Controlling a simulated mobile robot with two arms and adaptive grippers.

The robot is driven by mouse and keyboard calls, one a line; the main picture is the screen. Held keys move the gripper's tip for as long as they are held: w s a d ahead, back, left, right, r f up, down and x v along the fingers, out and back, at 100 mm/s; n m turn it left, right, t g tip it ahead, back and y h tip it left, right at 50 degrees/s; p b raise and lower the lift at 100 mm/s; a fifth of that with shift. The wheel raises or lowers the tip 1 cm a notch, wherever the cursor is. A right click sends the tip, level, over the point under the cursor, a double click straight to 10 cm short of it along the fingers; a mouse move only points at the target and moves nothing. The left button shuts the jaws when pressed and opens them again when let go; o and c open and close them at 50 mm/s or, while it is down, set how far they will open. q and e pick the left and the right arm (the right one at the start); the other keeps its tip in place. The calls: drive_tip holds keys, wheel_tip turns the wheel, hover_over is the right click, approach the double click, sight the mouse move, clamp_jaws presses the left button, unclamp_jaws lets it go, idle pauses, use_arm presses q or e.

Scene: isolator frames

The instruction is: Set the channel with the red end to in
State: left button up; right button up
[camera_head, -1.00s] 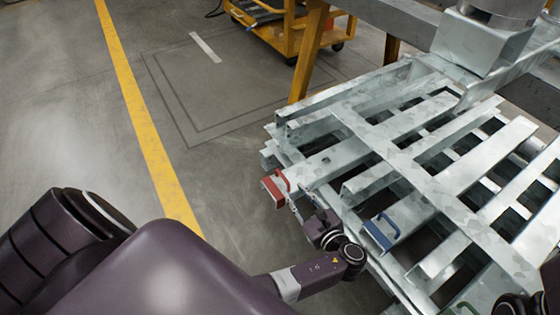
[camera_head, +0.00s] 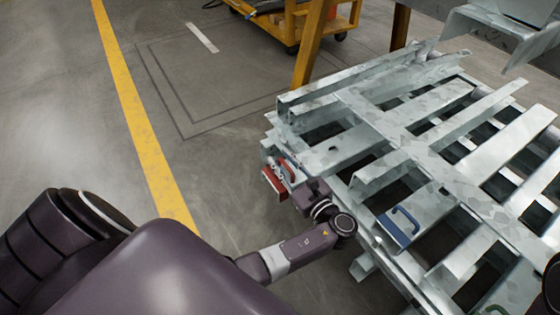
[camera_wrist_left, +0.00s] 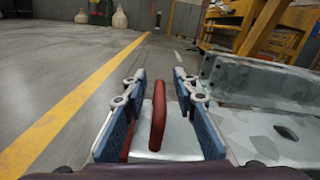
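The channel with the red end (camera_head: 274,184) is a grey metal bar with a red cap and red handle at the near left side of the metal frame (camera_head: 385,120). My left gripper (camera_head: 292,181) is at this end. In the left wrist view, its two blue-padded fingers (camera_wrist_left: 158,84) are apart, one on each side of the red handle (camera_wrist_left: 158,118). A gap shows between the handle and each pad. In the head view, my gripper partly hides the red end. My right gripper does not show clearly; only a dark part is at the right edge.
A channel with a blue end and handle (camera_head: 398,227) lies to the right of the red one. A green handle (camera_head: 494,309) shows at the bottom edge. A yellow cart (camera_head: 290,28) stands behind. The floor left of the frame is clear.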

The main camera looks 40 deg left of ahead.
use_arm(q)
drive_tip(key=shift+w+a, duration=0.25)
drive_tip(key=shift+a, duration=0.3)
drive_tip(key=shift+c, duration=0.2)
clamp_jaws()
